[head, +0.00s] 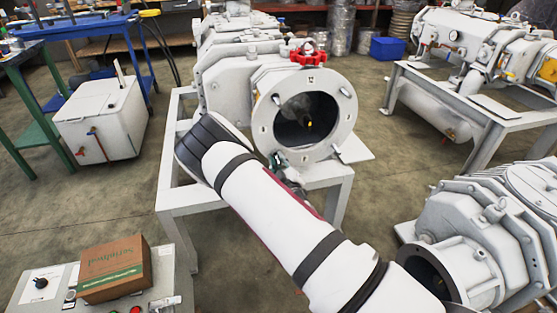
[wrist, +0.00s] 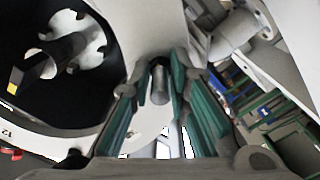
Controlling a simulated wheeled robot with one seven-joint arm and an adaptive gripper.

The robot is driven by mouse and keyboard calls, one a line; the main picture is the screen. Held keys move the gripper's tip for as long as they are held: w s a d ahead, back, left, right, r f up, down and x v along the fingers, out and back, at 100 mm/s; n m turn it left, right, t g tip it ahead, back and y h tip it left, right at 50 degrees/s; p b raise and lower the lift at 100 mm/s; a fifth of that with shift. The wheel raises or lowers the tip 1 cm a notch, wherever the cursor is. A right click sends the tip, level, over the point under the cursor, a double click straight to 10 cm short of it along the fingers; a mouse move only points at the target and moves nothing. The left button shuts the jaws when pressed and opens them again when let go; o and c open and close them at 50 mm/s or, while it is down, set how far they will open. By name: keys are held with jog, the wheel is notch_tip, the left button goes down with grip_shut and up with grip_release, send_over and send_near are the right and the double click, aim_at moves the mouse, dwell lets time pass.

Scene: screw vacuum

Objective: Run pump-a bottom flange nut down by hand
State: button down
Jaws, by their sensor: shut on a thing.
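Pump-a (head: 222,82) stands on a pale steel frame, its round open flange (head: 263,118) facing me. Short studs stick out of the flange ring. My gripper (head: 284,161) is at the lower left of the ring, partly covered by my forearm. In the wrist view, the teal-padded fingers (wrist: 160,78) are closed around a short grey cylindrical end (wrist: 158,90), at the bottom flange nut's place. The pads hide most of the nut, so its thread and seating cannot be seen. The dark flange opening (wrist: 65,85) fills the left of that view.
A red handwheel (head: 307,52) sits above the flange. Another pump (head: 490,225) is close at the lower right, and one more (head: 470,40) stands on a frame behind. A cardboard box (head: 113,268) rests on a control panel at lower left. Open floor lies on the left.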

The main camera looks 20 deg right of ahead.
jog(key=m, duration=0.5)
jog(key=shift+f+m, duration=0.1)
jog(key=shift+m, duration=0.3)
jog(key=m, duration=0.5)
jog(key=shift+a+b, duration=0.1)
jog(key=shift+b, duration=0.25)
jog(key=shift+s+f+m, duration=0.1)
jog(key=shift+m, duration=0.3)
jog(key=c, duration=1.5)
grip_release()
jog(key=s, duration=1.2)
jog(key=shift+w, duration=0.15)
